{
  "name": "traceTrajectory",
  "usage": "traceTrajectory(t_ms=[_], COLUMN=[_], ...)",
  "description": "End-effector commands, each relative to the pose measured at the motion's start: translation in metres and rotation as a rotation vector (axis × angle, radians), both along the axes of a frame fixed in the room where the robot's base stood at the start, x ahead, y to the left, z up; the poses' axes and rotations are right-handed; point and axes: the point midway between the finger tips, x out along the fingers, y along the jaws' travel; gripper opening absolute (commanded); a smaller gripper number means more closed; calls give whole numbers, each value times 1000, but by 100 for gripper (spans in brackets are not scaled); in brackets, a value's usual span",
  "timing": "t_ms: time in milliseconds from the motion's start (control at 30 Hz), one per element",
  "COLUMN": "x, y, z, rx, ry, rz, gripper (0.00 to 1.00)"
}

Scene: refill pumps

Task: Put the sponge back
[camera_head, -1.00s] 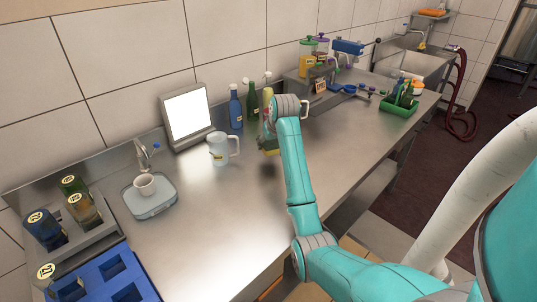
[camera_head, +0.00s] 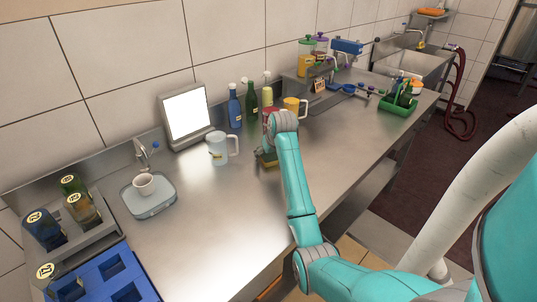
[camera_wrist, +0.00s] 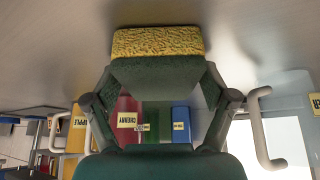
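The sponge (camera_wrist: 157,44), with a yellow side and a dark green side, is between the fingertips of my gripper (camera_wrist: 160,80) in the wrist view. The fingers press on it from both sides. In the head view the sponge (camera_head: 267,161) shows partly below my gripper (camera_head: 268,150), low over the counter right of the white jug. I cannot tell whether it touches the counter. My wrist hides part of it.
A white jug (camera_head: 219,148) stands just left of my gripper. Behind are a blue bottle (camera_head: 235,107), a green bottle (camera_head: 252,102) and a yellow mug (camera_head: 291,104). A green caddy (camera_head: 397,107) with bottles stands further right. The front counter is mostly clear.

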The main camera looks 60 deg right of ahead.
Motion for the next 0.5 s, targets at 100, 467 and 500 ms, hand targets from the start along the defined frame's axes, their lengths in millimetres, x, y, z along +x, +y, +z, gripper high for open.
traceTrajectory(t_ms=[100, 467, 500], x=[0, -3, -5], y=[0, 2, 3], z=[0, 11, 15], rx=[0, -3, -2], ry=[0, -3, -2], rz=[0, 0, 0], gripper=[91, 91, 91])
